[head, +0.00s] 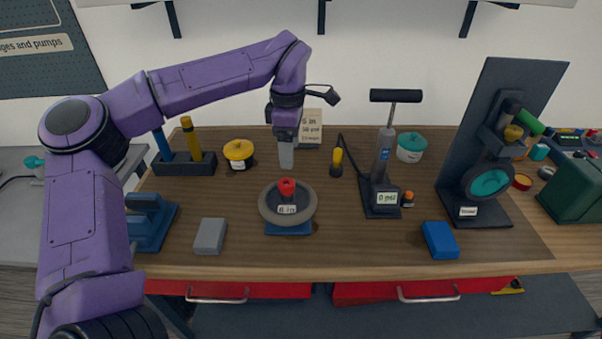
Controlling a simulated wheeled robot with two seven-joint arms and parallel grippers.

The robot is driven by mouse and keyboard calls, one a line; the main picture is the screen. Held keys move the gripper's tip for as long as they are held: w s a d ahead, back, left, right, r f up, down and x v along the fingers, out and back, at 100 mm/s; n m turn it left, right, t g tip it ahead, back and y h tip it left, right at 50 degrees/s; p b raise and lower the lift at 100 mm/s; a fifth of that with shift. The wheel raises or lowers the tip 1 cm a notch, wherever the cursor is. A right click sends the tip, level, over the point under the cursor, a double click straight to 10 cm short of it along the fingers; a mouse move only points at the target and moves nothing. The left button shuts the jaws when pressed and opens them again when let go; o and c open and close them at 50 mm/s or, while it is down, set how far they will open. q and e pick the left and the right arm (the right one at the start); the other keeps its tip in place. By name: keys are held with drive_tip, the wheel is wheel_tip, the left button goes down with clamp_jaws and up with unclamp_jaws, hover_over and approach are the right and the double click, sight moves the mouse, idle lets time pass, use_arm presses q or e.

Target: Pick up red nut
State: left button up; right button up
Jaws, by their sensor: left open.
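The red nut (287,187) sits in the middle of a grey ring-shaped wheel (268,209), which rests on a blue base with a small label at its front. My left gripper (286,158) points down just above the red nut, with a visible gap between them. It is open and holds nothing that I can see. The fingers are seen edge-on, so the space between them is hidden. My right gripper is not in view.
A grey block (210,236) and a blue block (440,240) lie near the front edge. A black pump (382,178) stands right of the wheel. A yellow pot (238,151) and a teal-lidded pot (411,146) stand further back. A dark stand (492,150) rises at right.

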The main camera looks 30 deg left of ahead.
use_arm(q)
drive_tip(key=p, duration=0.1)
hover_over(287, 183)
drive_tip(key=s, duration=0.2)
drive_tip(key=f, duration=0.4)
drive_tip(key=shift+w+d, duration=0.1)
drive_tip(key=shift+w, duration=0.15)
drive_tip(key=f, duration=0.1)
drive_tip(key=w+f+p, duration=0.1)
drive_tip(key=f, duration=0.3)
drive_tip(key=shift+w+f, duration=0.25)
drive_tip(key=shift+w, duration=0.05)
drive_tip(key=shift+s+r, duration=0.2)
drive_tip(key=shift+s, duration=0.15)
drive_tip(key=c, duration=1.1)
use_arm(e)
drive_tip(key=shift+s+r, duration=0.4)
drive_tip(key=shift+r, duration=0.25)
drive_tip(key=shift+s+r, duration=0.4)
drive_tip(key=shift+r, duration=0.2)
